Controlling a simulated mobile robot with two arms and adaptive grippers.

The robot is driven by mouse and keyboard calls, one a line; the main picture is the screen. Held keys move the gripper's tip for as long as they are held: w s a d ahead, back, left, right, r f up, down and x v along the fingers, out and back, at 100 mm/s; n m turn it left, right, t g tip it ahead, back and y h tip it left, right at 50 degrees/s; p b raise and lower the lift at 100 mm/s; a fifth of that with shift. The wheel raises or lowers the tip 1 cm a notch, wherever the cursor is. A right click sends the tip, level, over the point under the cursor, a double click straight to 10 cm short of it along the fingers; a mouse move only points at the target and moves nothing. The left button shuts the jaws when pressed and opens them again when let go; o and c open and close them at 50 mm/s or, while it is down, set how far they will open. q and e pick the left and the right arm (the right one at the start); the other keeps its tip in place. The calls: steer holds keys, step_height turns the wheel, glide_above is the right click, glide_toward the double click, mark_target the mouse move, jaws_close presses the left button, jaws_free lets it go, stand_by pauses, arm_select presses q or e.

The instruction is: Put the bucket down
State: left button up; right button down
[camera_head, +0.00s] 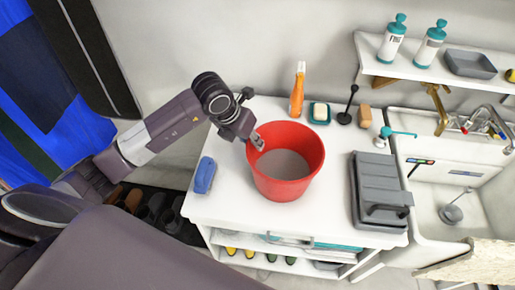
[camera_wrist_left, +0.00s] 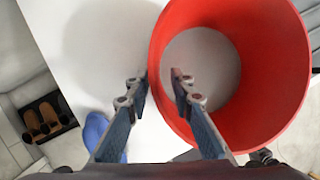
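The red bucket (camera_head: 287,180) is upright at the white cabinet top and looks to be standing on it. It is empty inside. My left gripper (camera_head: 256,142) is at the bucket's left rim. In the left wrist view, the left gripper (camera_wrist_left: 159,84) has its two fingers apart, one outside the bucket (camera_wrist_left: 268,75) and one over its inside, with the rim between them. A gap shows between the fingers and the wall. My right gripper is not in view.
The white cabinet top (camera_head: 225,210) also holds a blue sponge (camera_head: 205,175) at left, an orange spray bottle (camera_head: 297,90), a soap dish (camera_head: 320,113) and a black plunger-like tool (camera_head: 347,108) behind. A grey case (camera_head: 378,185) stands right, beside the sink (camera_head: 440,165).

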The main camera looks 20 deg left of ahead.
arm_select(q)
steer(key=v, duration=0.5)
steer(key=shift+r, duration=0.1)
stand_by(0.3)
